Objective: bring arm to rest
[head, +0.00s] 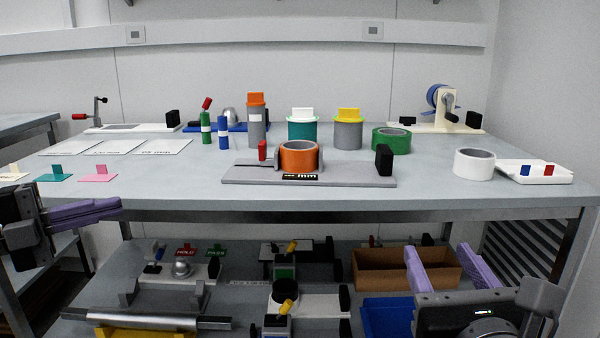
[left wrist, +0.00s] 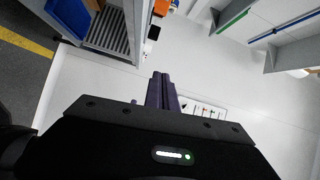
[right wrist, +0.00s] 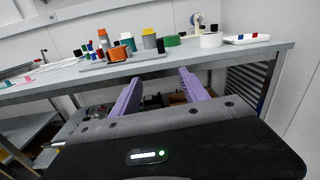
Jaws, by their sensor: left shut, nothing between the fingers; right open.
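My left gripper (head: 118,207) is at the left in the head view, in front of the table's front left edge, with its purple fingers together and nothing between them. Its shut fingers also show in the left wrist view (left wrist: 160,78). My right gripper (head: 438,250) is at the lower right in the head view, in front of the table and below its top. Its two purple fingers stand apart and empty, as the right wrist view (right wrist: 158,82) also shows. Neither gripper touches anything that I can see.
The grey table (head: 400,203) carries an orange ring (head: 298,157) on a grey fixture (head: 345,178), a green roll (head: 390,140), a white roll (head: 474,164), a white tray (head: 540,176) and several canisters. A lower shelf holds a cardboard box (head: 380,272) and a blue bin (head: 385,316).

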